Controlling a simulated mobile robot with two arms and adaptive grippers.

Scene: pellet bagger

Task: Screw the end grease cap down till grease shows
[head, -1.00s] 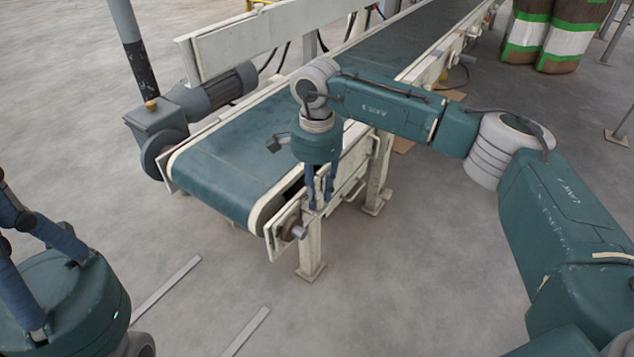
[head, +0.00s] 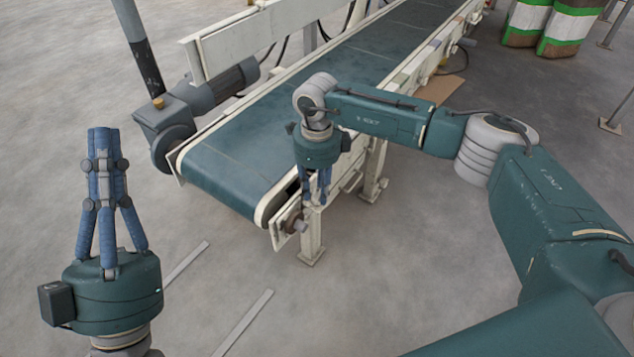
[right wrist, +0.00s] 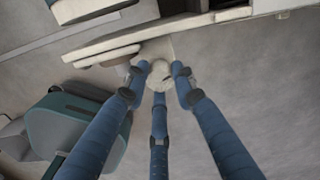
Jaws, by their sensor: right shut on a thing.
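My right gripper (head: 316,198) points down at the near end of the conveyor, beside the end bearing (head: 293,221). In the right wrist view its three blue fingers (right wrist: 158,80) are shut around a small pale round cap (right wrist: 157,72), which looks like the end grease cap. The fingers hide the cap in the head view. I cannot make out any grease. My left gripper (head: 104,140) is at the left, pointing up, with its fingers together and nothing between them.
The conveyor belt (head: 235,165) runs away to the upper right, with a grey motor (head: 225,90) on its left side. A support leg (head: 312,238) stands just below the right gripper. Pale strips (head: 243,322) lie on the floor. The floor in front is otherwise clear.

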